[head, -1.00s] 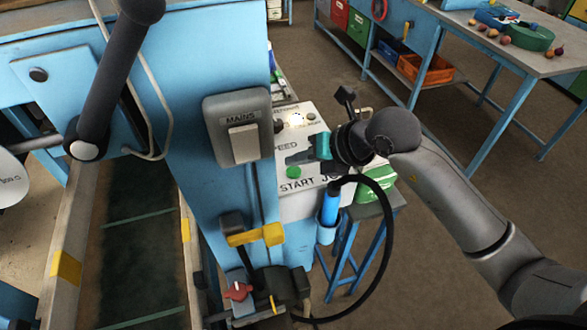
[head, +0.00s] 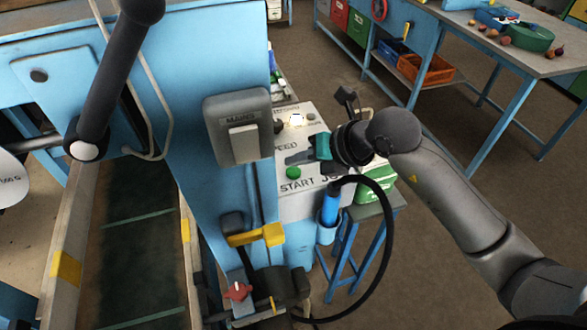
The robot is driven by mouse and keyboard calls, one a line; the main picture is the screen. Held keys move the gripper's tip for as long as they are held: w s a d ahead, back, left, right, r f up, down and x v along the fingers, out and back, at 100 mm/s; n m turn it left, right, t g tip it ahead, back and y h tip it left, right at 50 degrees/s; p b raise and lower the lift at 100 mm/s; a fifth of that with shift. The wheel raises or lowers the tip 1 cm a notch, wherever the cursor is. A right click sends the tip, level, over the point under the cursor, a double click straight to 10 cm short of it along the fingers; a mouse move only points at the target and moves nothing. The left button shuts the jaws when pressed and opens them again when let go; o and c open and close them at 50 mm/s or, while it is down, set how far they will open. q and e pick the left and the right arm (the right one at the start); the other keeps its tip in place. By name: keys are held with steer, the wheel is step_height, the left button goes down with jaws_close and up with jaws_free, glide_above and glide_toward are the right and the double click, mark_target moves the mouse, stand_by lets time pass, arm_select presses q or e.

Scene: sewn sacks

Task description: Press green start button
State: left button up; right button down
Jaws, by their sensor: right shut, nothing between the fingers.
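The green start button (head: 293,172) sits on a pale control panel (head: 290,208), just above the printed word START. My right gripper (head: 291,160) reaches in from the right, shut and empty. Its fingertips show just above the button in the picture. I cannot tell whether they touch the panel, but the button's face is in plain view. My left gripper is not in view; a dark arm link of mine shows at the upper left.
A grey MAINS switch (head: 244,144) is on the blue machine column left of the panel. A red knob (head: 237,291) and a yellow-marked lever (head: 256,235) are below. A black hose (head: 388,235) loops under my right arm. A workbench (head: 480,40) stands at the back right.

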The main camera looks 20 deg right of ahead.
mark_target(298, 175)
stand_by(0.4)
steer(key=shift+f+b, duration=0.3)
steer(key=shift+f, duration=0.1)
steer(key=shift+f+b, duration=0.35)
steer(key=shift+f, duration=0.15)
stand_by(0.5)
stand_by(0.4)
steer(key=shift+r+p, duration=0.8)
steer(key=shift+r, duration=0.1)
steer(key=shift+r, duration=0.1)
step_height(298, 175, up, 5)
steer(key=p, duration=0.4)
